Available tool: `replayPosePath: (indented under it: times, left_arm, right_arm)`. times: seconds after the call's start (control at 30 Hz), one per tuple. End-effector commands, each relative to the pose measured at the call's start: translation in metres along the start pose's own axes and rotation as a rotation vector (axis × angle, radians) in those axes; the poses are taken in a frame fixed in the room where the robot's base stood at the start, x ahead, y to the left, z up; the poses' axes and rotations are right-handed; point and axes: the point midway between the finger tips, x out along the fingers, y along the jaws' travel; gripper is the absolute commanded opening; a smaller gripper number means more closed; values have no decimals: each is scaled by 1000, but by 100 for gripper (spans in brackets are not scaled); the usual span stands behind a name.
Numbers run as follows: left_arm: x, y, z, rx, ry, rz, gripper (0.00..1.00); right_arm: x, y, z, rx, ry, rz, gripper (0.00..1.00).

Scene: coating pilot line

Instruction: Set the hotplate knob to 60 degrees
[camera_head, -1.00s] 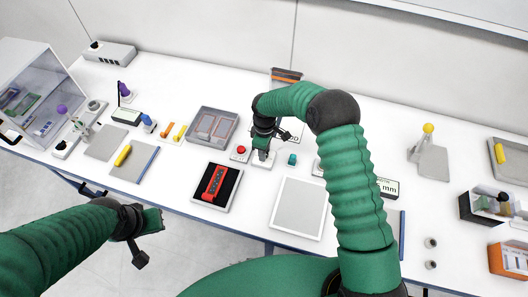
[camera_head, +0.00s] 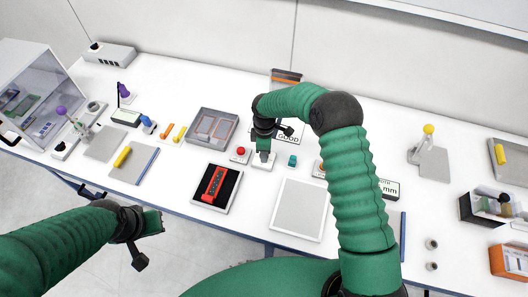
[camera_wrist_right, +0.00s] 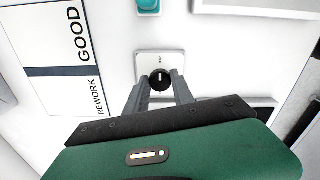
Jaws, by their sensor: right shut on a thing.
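The knob (camera_wrist_right: 160,79) is a small round black dial with a pale pointer mark, on a white square base (camera_wrist_right: 152,62). In the right wrist view the mark points roughly up the picture. My right gripper (camera_wrist_right: 161,88) has its two grey fingers on either side of the knob and is shut on it. In the head view the right gripper (camera_head: 264,155) stands over the white base, and the knob is hidden by the fingers. My left gripper (camera_head: 152,222) is off the table's front edge at lower left; its fingers cannot be made out.
A red button (camera_head: 241,151) stands left of the base and a teal block (camera_head: 292,160) right of it. A grey plate (camera_head: 298,208) and a black tray with a red part (camera_head: 214,184) lie in front. A GOOD/REWORK board (camera_wrist_right: 62,60) lies nearby.

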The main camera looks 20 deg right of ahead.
Motion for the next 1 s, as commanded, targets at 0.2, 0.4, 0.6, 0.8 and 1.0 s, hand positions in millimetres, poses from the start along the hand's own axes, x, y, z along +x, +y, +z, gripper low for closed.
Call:
replayPosePath:
  times: [0.2, 0.4, 0.6, 0.8, 1.0]
  left_arm:
    - [0, 0, 0, 0, 0, 0, 0]
    - [0, 0, 0, 0, 0, 0, 0]
    - [2, 0, 0, 0, 0, 0, 0]
    - [12, 0, 3, 0, 0, 0, 0]
    - [21, 0, 5, 0, 0, 0, 0]
  right_arm:
    - [-2, 3, 0, 2, 1, 7, 50]
    - [-1, 2, 0, 1, 0, 4, 51]
    - [-8, 2, 0, 2, 1, 4, 51]
    - [-54, 3, 0, 1, 3, 10, 51]
    - [-114, 3, 0, 1, 2, 9, 51]
